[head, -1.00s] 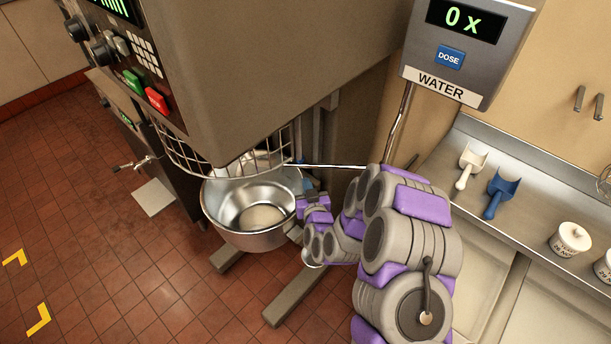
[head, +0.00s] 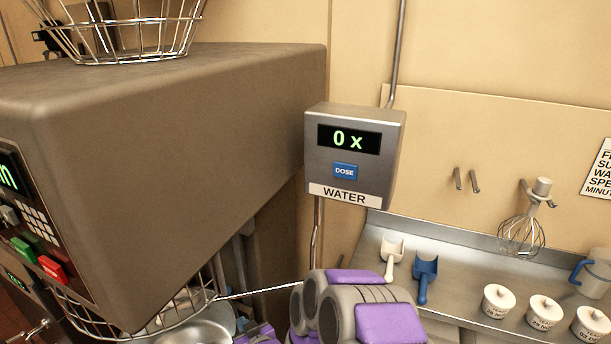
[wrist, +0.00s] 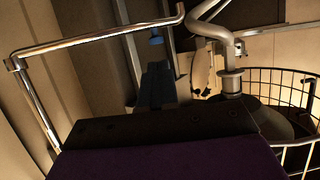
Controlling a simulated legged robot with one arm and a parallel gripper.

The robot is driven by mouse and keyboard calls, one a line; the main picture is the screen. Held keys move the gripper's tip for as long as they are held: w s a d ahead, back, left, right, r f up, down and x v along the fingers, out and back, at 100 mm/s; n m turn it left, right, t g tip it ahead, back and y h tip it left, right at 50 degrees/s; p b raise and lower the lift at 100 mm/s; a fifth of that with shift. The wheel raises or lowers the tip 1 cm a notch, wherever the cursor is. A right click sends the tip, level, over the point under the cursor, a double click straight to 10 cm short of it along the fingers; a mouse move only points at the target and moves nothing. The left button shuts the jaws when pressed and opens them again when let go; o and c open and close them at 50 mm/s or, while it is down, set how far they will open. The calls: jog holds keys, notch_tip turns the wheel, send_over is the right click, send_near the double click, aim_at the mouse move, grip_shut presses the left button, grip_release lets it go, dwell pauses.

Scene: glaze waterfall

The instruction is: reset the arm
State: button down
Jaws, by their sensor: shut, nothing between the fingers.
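My arm reaches from the lower middle of the head view toward the mixer. My gripper is mostly cut off or hidden there. In the wrist view the narrow dark fingers of my gripper (wrist: 157,82) are together with nothing between them. They point into the space by the mixer's column. A bent chrome bar (wrist: 95,38) passes to the left of and beyond the fingers. The wire guard (wrist: 290,85) is to the right, clear of the fingers.
The big mixer (head: 190,150) fills the left, with its steel bowl (head: 190,332) partly visible below. A water dispenser (head: 350,192) hangs on the wall. The steel counter (head: 455,262) at right holds a white scoop (head: 391,256), a blue scoop (head: 424,276) and several lidded tubs (head: 497,300).

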jog(key=s+d+r+m+g+h, duration=0.1)
jog(key=s+d+r+g+h, duration=0.1)
jog(key=s+d+r, duration=0.3)
jog(key=s+d+r+g+h, duration=0.1)
jog(key=s+d+r+g, duration=0.15)
jog(key=d, duration=0.55)
jog(key=s+d+r+m+g+h, duration=0.1)
jog(key=s+d+r+g+h, duration=0.1)
jog(key=s+d+r, duration=0.3)
jog(key=s+d+r+m+g+h, duration=0.1)
jog(key=s+d, duration=0.3)
jog(key=s, duration=0.4)
jog(key=s+d+r+m+g+h, duration=0.1)
jog(key=s+d+r+m+g, duration=0.1)
jog(key=s+d, duration=0.3)
jog(key=s+d+r+m+g, duration=0.1)
jog(key=s+d+r+g, duration=0.2)
jog(key=s, duration=0.8)
jog(key=shift+d+r+g+h, duration=0.35)
jog(key=shift+d+r+h, duration=0.1)
jog(key=shift+d, duration=0.25)
